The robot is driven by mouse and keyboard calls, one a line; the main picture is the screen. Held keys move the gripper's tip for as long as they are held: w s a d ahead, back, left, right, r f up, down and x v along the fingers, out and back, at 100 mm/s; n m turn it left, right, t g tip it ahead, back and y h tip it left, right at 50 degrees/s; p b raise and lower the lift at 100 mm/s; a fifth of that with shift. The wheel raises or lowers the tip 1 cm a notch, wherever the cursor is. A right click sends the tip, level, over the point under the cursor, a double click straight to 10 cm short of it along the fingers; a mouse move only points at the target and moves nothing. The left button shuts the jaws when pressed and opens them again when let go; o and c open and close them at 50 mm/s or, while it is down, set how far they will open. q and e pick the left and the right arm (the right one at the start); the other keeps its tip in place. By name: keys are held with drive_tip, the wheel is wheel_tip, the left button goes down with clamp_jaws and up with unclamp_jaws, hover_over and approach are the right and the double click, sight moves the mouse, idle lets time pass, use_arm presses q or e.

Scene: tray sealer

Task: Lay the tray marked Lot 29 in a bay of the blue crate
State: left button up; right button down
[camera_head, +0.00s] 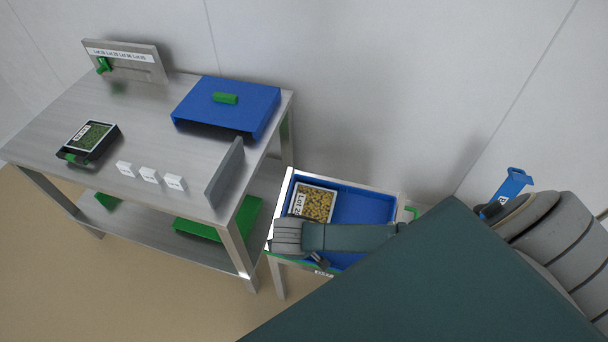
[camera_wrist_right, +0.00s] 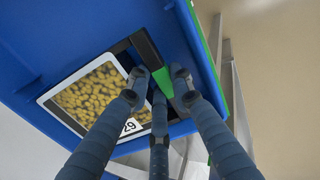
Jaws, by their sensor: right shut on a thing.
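The tray marked Lot 29 (camera_head: 315,203) has yellow-brown contents under a clear film and a white label. It is in the left part of the blue crate (camera_head: 365,206), inside the crate's walls; I cannot tell whether it rests on the floor. In the right wrist view the same tray (camera_wrist_right: 92,97) lies against the blue crate (camera_wrist_right: 40,38). My right gripper (camera_wrist_right: 162,80) is shut on the tray's dark edge by its green tab (camera_wrist_right: 162,84). My arm hides the crate's front part in the head view. My left gripper is not in view.
A steel table (camera_head: 150,100) holds a black tray with green contents (camera_head: 92,136), several small white cards (camera_head: 150,175), a blue box with a green handle (camera_head: 215,110) and a sign board (camera_head: 125,60). The crate's right part (camera_head: 370,207) looks empty.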

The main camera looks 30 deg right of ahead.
drive_tip(key=shift+p, duration=0.45)
idle(0.4)
drive_tip(key=c, duration=1.5)
unclamp_jaws()
drive_tip(key=shift+c, duration=1.3)
drive_tip(key=p+v, duration=0.7)
drive_tip(key=p, duration=0.1)
